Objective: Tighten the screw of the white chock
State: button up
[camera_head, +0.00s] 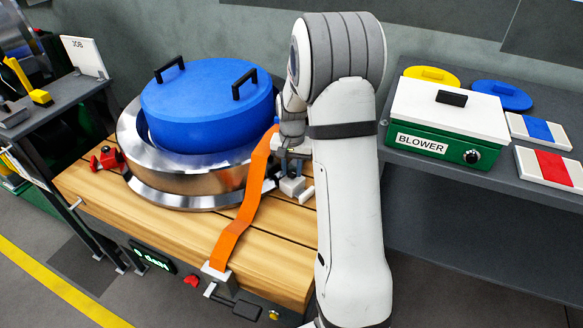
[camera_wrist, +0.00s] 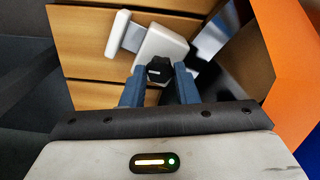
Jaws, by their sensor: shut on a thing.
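The white chock (camera_head: 293,186) sits on the wooden bench top beside the metal wheel ring, partly hidden by my arm. In the wrist view the white chock (camera_wrist: 160,46) shows as a rounded block with a smaller white piece on a stem at its left. The screw's black head (camera_wrist: 158,71) is at the chock's near side. My gripper (camera_wrist: 159,78) is shut on this black head, one blue-grey finger on each side. In the head view my gripper (camera_head: 293,155) is small and close above the chock.
A blue drum-like cover (camera_head: 208,105) with black handles sits in the metal wheel (camera_head: 170,175). An orange strap (camera_head: 243,215) runs down to the bench front, close left of my gripper. A red chock (camera_head: 106,158) is at the left. The BLOWER box (camera_head: 450,122) stands on the right table.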

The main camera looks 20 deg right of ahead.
aim_at(292, 172)
jog(key=shift+m, duration=0.3)
jog(key=o, duration=1)
notch_tip(292, 172, up, 8)
jog(key=shift+f, duration=0.1)
dwell(0.5)
